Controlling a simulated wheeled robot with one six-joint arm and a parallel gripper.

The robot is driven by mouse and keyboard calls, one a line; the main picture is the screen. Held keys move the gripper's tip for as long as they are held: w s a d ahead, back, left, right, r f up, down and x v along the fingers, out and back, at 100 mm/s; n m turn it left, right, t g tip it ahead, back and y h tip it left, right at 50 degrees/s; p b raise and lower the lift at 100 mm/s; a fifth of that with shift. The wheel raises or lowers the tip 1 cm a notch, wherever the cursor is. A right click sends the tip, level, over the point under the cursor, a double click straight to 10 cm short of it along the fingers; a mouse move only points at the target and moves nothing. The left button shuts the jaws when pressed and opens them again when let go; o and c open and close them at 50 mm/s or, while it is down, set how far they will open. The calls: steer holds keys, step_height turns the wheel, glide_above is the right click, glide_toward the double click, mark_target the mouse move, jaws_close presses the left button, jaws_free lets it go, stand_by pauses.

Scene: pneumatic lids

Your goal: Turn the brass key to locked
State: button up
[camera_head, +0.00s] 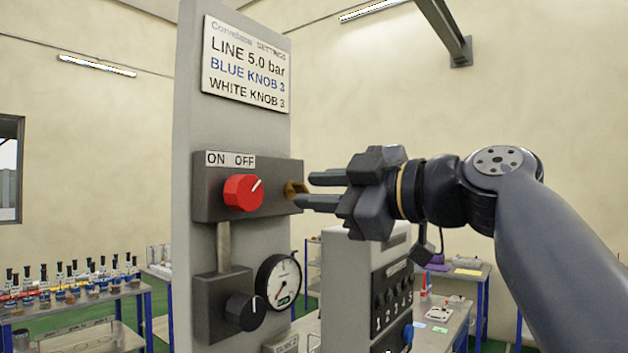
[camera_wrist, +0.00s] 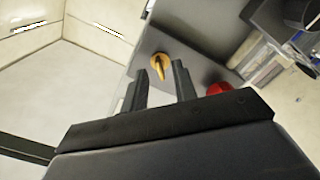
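The brass key (camera_head: 296,189) sticks out of the right side of the dark grey box that carries the red knob. In the wrist view the brass key (camera_wrist: 159,62) shows just beyond my fingertips, on a grey face. My gripper (camera_head: 312,190) is open, its two fingers level and pointing left at the key, with a small gap between fingertips and key. In the wrist view my gripper (camera_wrist: 160,78) has its fingers apart with nothing between them. I cannot read any lock marking beside the key.
The red knob (camera_head: 243,192) sits on the box front under an ON OFF label (camera_head: 231,160). Below are a black knob (camera_head: 245,311) and a dial gauge (camera_head: 279,282). A grey panel with numbered black knobs (camera_head: 391,290) stands below my gripper. The space right of the key holds only my arm.

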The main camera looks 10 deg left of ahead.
steer(key=shift+w+a, duration=0.35)
steer(key=shift+a, duration=0.3)
jaws_close()
